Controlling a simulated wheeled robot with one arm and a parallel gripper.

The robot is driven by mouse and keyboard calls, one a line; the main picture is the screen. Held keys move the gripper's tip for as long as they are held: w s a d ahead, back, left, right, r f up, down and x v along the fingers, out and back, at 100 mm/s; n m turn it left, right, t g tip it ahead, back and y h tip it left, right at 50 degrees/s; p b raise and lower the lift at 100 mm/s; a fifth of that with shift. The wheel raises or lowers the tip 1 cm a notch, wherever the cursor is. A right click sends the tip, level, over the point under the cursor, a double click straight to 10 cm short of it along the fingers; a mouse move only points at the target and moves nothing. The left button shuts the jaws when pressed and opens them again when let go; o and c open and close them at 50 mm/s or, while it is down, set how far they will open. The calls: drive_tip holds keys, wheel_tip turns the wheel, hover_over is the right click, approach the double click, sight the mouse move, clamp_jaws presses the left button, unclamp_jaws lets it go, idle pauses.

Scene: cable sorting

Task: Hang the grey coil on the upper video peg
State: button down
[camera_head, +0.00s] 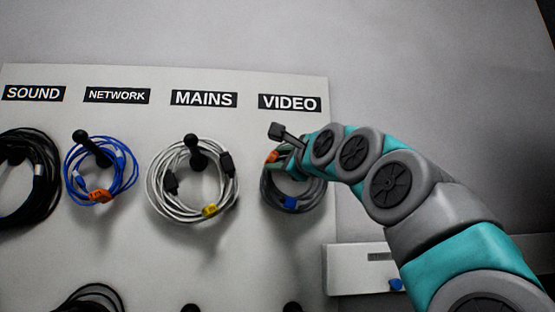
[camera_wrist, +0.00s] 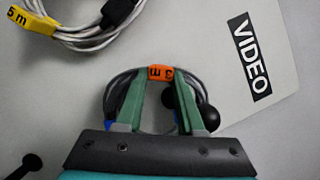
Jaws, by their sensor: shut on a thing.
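The grey coil (camera_head: 292,197) hangs against the board under the VIDEO label (camera_head: 290,103), with an orange tag and a blue band. My gripper (camera_head: 285,157) is at its top edge, shut on it. In the wrist view the coil's orange tag (camera_wrist: 160,73) lies between my fingertips (camera_wrist: 161,80). The upper video peg, black with a round end (camera_wrist: 208,117), is beside and partly behind my right finger. I cannot tell whether the coil is around the peg or only beside it.
A white coil (camera_head: 160,205) hangs on the MAINS peg, close to the left. A blue coil (camera_head: 72,180) and a black coil (camera_head: 45,205) hang further left. A lower peg (camera_head: 292,307) is at the bottom edge. A white ledge (camera_head: 350,283) is at the lower right.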

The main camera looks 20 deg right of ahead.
drive_tip(key=shift+w+f, duration=0.1)
drive_tip(key=shift+f, duration=0.05)
drive_tip(key=shift+c, duration=2.2)
unclamp_jaws()
drive_tip(key=b+v, duration=0.1)
drive_tip(key=v, duration=0.6)
drive_tip(key=shift+s, duration=0.45)
drive_tip(key=shift+f, duration=0.1)
